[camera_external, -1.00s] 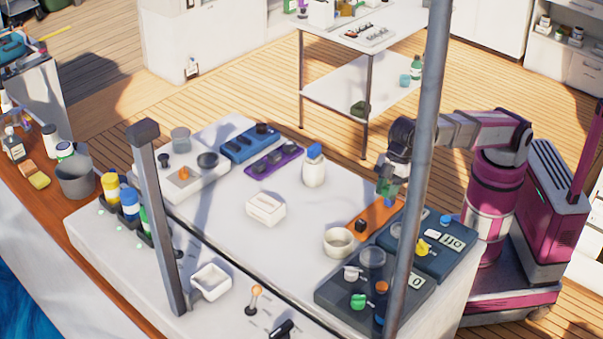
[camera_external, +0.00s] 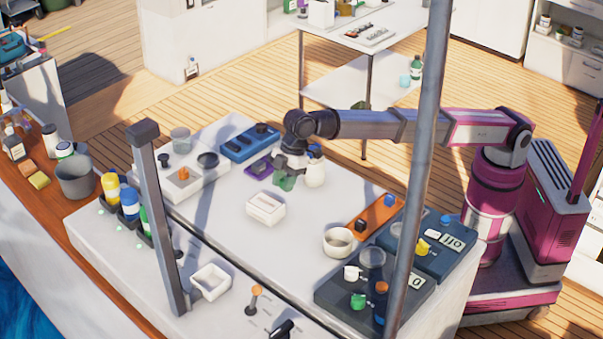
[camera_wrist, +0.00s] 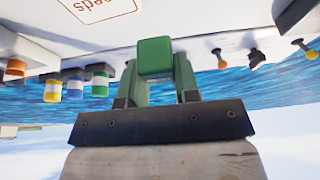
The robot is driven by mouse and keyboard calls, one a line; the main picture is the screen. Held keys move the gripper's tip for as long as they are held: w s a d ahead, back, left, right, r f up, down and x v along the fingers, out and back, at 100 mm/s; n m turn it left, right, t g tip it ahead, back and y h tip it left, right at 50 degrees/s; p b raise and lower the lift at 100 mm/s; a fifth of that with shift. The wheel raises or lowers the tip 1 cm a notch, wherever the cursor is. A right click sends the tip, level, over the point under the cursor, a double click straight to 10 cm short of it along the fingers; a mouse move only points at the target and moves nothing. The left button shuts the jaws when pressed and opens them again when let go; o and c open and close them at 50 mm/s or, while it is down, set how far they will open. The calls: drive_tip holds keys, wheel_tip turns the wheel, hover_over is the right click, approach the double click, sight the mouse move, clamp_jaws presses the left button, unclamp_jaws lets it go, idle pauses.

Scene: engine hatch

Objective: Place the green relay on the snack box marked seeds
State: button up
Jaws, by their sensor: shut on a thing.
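My gripper (camera_external: 287,166) is shut on the green relay (camera_external: 285,182), above the far middle of the white hatch top. In the wrist view the green relay (camera_wrist: 155,57) sits between the two fingers of my gripper (camera_wrist: 157,82). The white snack box (camera_external: 266,207) stands on the hatch top in front of and left of the held relay, apart from it.
A white bottle with a blue cap (camera_external: 315,172) stands close right of my gripper. A purple tray (camera_external: 258,167) lies just behind left. An orange tray (camera_external: 372,218) and a round cream bowl (camera_external: 339,242) are to the right. A grey post (camera_external: 158,220) rises at front left.

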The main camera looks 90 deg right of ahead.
hover_over(260, 206)
drive_tip(key=f, duration=0.3)
drive_tip(key=s+f, duration=0.1)
drive_tip(key=shift+d+f, duration=0.25)
drive_tip(key=shift+d, duration=0.1)
drive_tip(key=shift+f, duration=2.05)
drive_tip(key=shift+f, duration=0.1)
drive_tip(key=o, duration=0.9)
drive_tip(key=v, duration=1.2)
drive_tip(key=shift+w, duration=0.1)
